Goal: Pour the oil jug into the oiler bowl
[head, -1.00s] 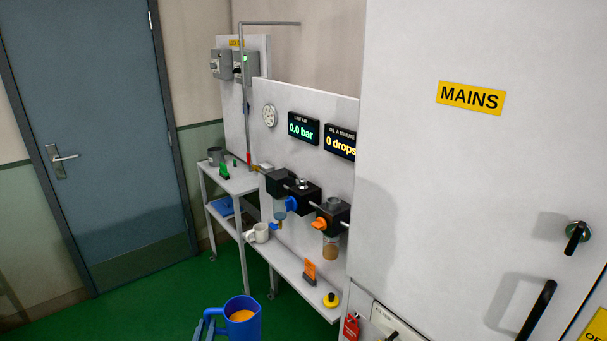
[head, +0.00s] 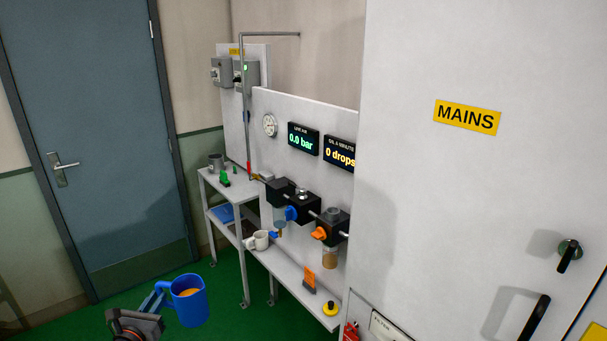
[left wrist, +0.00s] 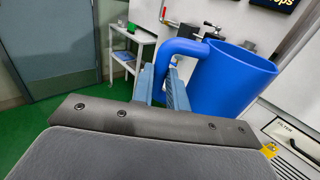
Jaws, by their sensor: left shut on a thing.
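The blue oil jug (head: 190,307) has amber oil in it and is at the lower left of the head view. My left gripper (head: 160,297) is shut on the jug's handle; the left wrist view shows its fingers (left wrist: 160,84) at the handle of the large blue jug (left wrist: 228,82). The jug looks roughly upright, over the green floor and apart from the bench. The oiler bowl (head: 329,258), clear with amber colour in it, hangs under the black block with the orange knob (head: 319,233). My right gripper is out of view.
The mains cabinet (head: 450,180) fills the right. The floor between door and bench is clear.

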